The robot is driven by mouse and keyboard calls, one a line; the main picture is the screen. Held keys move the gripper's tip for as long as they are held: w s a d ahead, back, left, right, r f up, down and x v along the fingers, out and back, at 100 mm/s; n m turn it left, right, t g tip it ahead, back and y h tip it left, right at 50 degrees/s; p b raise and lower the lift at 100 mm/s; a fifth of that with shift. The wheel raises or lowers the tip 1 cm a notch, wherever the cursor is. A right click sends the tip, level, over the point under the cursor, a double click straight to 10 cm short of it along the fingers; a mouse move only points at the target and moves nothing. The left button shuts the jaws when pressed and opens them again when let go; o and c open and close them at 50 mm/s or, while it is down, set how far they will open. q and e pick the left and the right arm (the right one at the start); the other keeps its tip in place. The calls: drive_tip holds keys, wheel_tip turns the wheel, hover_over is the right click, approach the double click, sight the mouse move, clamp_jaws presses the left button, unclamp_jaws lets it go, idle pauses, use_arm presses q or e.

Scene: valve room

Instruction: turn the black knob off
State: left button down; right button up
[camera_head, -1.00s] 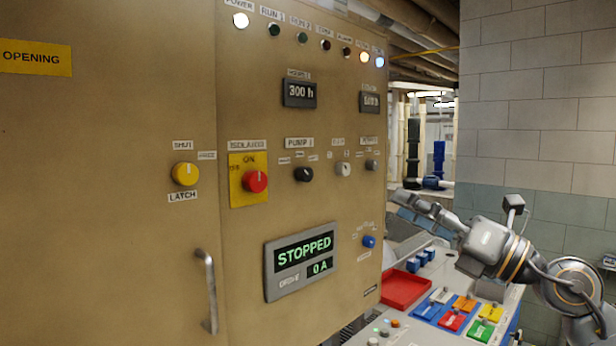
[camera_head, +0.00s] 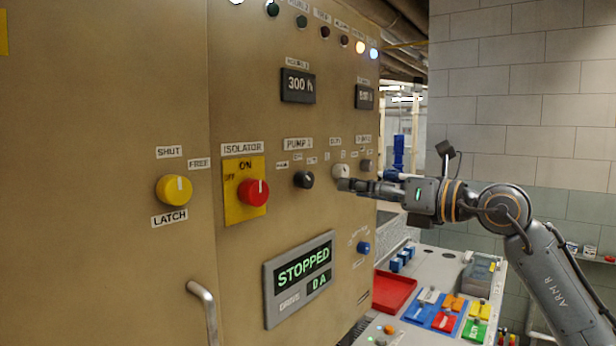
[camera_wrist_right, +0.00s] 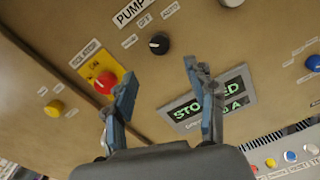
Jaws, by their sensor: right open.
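The black knob (camera_head: 303,179) sits on the tan cabinet front under the PUMP 1 label (camera_head: 298,144). In the right wrist view the knob (camera_wrist_right: 159,43) lies ahead of the fingers, with OFF and AUTO labels above it. A small pale mark shows on its left side there. My right gripper (camera_head: 346,186) is in front of the panel, right of the black knob and just below the white knob (camera_head: 340,171). In the wrist view its fingers (camera_wrist_right: 160,75) are spread and empty, apart from the black knob. My left gripper is out of view.
A red isolator knob (camera_head: 253,192) on a yellow plate and a yellow latch knob (camera_head: 174,190) are to the left. Below are the STOPPED display (camera_head: 299,278) and a door handle (camera_head: 206,308). A blue knob (camera_head: 363,248) and red tray (camera_head: 394,291) are lower right.

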sight(310, 182)
drive_tip(key=p+x, duration=0.4)
drive_tip(key=x, duration=0.6)
drive_tip(key=shift+w+a+r, duration=0.1)
drive_tip(key=shift+a, duration=0.2)
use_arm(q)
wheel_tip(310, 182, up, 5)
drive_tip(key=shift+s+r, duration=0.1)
use_arm(e)
drive_tip(key=shift+w+a, duration=0.1)
drive_tip(key=shift+w, duration=0.05)
drive_tip(key=c, duration=1.1)
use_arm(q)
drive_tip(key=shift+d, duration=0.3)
use_arm(e)
drive_tip(key=shift+c, duration=0.2)
